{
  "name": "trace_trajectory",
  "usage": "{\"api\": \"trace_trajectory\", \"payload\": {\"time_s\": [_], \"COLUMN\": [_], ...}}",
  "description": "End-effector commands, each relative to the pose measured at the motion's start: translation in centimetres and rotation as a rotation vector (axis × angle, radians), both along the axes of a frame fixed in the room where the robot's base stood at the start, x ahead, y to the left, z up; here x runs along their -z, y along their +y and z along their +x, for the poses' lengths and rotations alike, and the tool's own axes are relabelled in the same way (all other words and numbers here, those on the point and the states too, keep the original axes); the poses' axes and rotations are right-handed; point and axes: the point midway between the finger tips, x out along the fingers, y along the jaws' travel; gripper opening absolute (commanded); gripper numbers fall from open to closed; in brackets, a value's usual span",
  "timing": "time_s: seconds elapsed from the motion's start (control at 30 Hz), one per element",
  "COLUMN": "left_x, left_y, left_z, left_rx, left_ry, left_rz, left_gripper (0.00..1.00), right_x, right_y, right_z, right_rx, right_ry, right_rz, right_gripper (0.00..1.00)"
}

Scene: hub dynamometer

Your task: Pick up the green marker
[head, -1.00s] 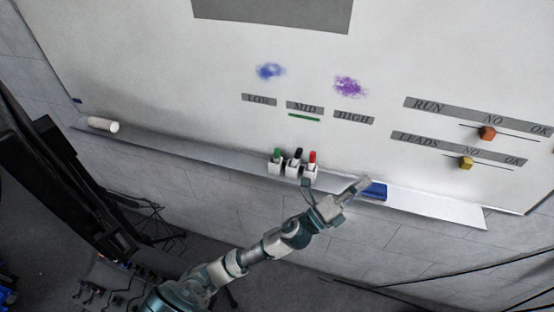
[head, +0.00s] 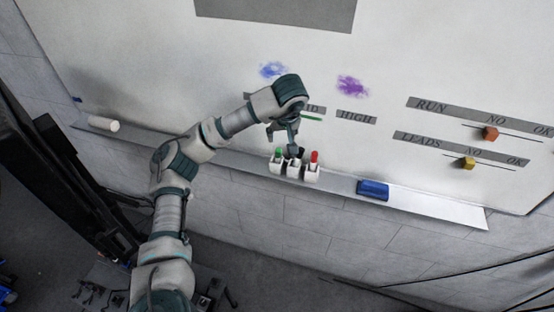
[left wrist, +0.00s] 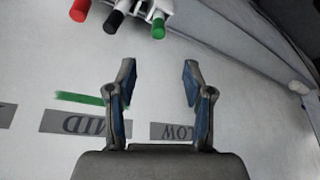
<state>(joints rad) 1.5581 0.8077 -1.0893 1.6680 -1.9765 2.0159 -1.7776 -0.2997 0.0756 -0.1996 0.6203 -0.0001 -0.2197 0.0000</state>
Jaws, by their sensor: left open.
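The green marker (head: 278,153) stands with its green end up in the leftmost white holder on the board's ledge; my gripper partly covers this area. It also shows in the left wrist view (left wrist: 158,28), at the top, beyond the fingertips. My left gripper (head: 283,140) is just above the holders, in front of the whiteboard. In the left wrist view its two fingers (left wrist: 159,75) are apart with nothing between them, and the green marker is roughly in line with the gap. My right gripper is not in view.
A black marker (left wrist: 114,20) and a red marker (head: 314,157) stand close beside the green one in white holders (head: 295,170). A blue eraser (head: 373,190) lies on the ledge to the right. A white cylinder (head: 103,124) lies at the ledge's left end.

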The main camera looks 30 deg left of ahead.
Motion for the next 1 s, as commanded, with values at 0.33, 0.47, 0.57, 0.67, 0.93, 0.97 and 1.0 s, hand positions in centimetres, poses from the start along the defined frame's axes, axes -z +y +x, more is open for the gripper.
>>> {"api": "trace_trajectory", "payload": {"time_s": [0.33,0.47,0.57,0.67,0.93,0.97,1.0], "left_x": [7.3,8.7,9.2,10.3,13.7,13.8,13.9], "left_y": [1.9,2.3,2.4,2.7,3.7,3.7,3.7], "left_z": [2.1,2.5,2.7,2.9,3.9,3.9,4.0], "left_rx": [0.002,0.002,0.002,0.003,0.004,0.004,0.004], "left_ry": [0.003,0.000,0.001,0.003,0.001,0.000,-0.001], "left_rz": [-0.004,-0.006,-0.005,-0.005,-0.006,-0.006,-0.006], "left_gripper": [0.52,0.52,0.52,0.52,0.52,0.52,0.52], "right_x": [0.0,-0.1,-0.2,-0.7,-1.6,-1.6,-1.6], "right_y": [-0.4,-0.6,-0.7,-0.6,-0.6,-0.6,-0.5], "right_z": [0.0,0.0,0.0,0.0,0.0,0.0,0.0], "right_rx": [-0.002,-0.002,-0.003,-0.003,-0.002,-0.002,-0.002], "right_ry": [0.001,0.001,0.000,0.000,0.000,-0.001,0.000], "right_rz": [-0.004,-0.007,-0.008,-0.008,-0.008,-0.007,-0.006], "right_gripper": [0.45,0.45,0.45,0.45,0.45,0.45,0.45]}}
